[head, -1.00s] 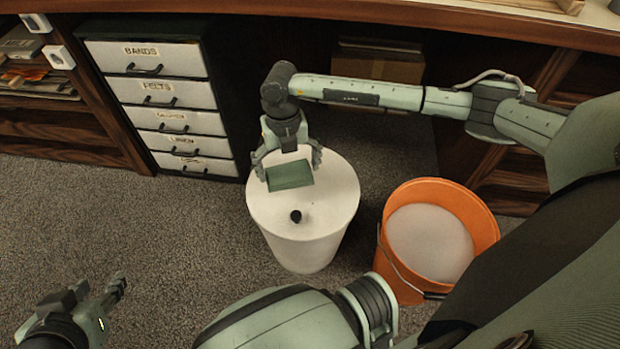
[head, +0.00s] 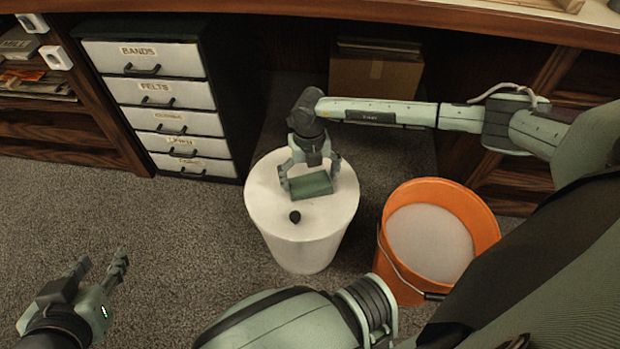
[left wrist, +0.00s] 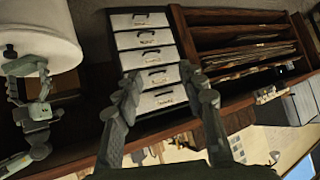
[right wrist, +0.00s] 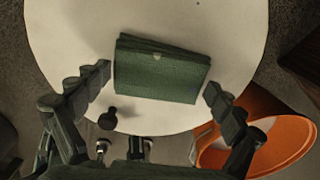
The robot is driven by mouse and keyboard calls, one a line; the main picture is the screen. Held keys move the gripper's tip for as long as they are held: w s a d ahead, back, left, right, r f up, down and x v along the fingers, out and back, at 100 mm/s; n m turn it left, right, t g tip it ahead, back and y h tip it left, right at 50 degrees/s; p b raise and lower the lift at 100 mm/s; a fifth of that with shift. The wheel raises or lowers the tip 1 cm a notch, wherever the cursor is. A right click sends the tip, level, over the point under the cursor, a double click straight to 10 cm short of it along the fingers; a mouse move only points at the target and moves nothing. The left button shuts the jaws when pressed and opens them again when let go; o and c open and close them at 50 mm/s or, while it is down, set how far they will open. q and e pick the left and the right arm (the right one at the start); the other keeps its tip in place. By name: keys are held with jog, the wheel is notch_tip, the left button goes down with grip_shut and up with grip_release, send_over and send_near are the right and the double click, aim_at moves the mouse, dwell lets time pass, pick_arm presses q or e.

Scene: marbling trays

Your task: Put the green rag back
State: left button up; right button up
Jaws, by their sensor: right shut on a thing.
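The green rag (head: 311,185) is a folded block over the round white top of a pedestal (head: 262,195). My right gripper (head: 310,178) is shut on it, with one finger at each end. In the right wrist view the rag (right wrist: 162,70) spans the gap between the fingertips (right wrist: 158,84). I cannot tell whether the rag touches the white top. My left gripper (head: 98,265) is open and empty over the carpet at the lower left. Its spread fingers also show in the left wrist view (left wrist: 168,92).
A small black knob-like thing (head: 295,217) is on the white top. An orange bucket (head: 480,215) with pale contents stands to the right. A labelled drawer cabinet (head: 160,95) stands behind at the left, and a cardboard box (head: 375,80) sits under the counter. Carpet at the left is clear.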

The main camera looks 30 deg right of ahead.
pick_arm(q)
jog(key=shift+w+d+r, duration=0.1)
jog(key=shift+d, duration=0.1)
pick_arm(e)
jog(key=shift+f, duration=0.1)
jog(key=o, duration=0.4)
pick_arm(q)
jog(key=shift+w+d+r, duration=0.15)
jog(key=shift+r, duration=0.05)
